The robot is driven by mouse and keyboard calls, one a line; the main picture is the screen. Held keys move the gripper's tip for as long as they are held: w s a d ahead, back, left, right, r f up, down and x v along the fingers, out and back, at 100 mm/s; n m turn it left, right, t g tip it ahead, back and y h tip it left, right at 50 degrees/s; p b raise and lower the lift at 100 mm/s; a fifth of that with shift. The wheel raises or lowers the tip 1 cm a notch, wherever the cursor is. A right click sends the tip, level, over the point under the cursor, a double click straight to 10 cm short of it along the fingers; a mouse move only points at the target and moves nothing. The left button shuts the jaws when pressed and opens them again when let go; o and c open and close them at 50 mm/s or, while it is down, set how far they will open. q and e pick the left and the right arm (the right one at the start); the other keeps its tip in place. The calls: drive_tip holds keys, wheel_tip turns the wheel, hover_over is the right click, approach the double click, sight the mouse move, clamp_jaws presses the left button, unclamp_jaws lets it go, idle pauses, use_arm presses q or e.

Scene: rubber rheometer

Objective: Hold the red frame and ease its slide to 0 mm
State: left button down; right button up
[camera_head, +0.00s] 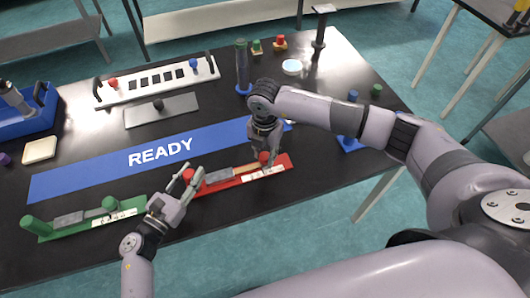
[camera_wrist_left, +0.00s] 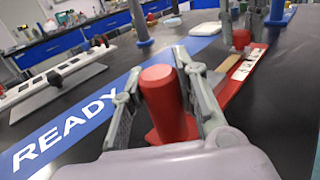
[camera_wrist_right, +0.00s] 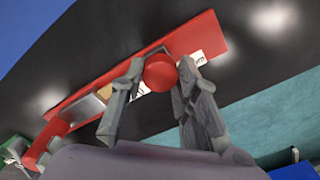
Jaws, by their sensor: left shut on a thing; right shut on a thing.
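The red frame (camera_head: 283,163) lies on the black table, a long flat base with a grey block (camera_head: 217,176), a tan strip (camera_head: 246,168) and a white scale label (camera_head: 257,175). My left gripper (camera_head: 184,185) is shut on the red post (camera_wrist_left: 166,100) at its left end. The post stands upright between the fingers. My right gripper (camera_head: 265,153) is shut on the red slide knob (camera_wrist_right: 160,72) near the right end, coming from above. The tan strip lies between block and knob. The scale reading is too small to tell.
A green frame (camera_head: 75,228) of similar build lies left of my left gripper. The blue READY strip (camera_head: 95,168) runs behind both frames. The table's front edge is close.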

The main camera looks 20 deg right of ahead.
clamp_jaws()
drive_tip(key=shift+a, duration=2.1)
drive_tip(key=o, duration=0.8)
unclamp_jaws()
drive_tip(key=shift+o, duration=0.2)
drive_tip(key=shift+d, duration=0.1)
drive_tip(key=shift+w+r, duration=0.1)
drive_tip(key=shift+r, duration=0.05)
wheel_tip(320, 180, up, 12)
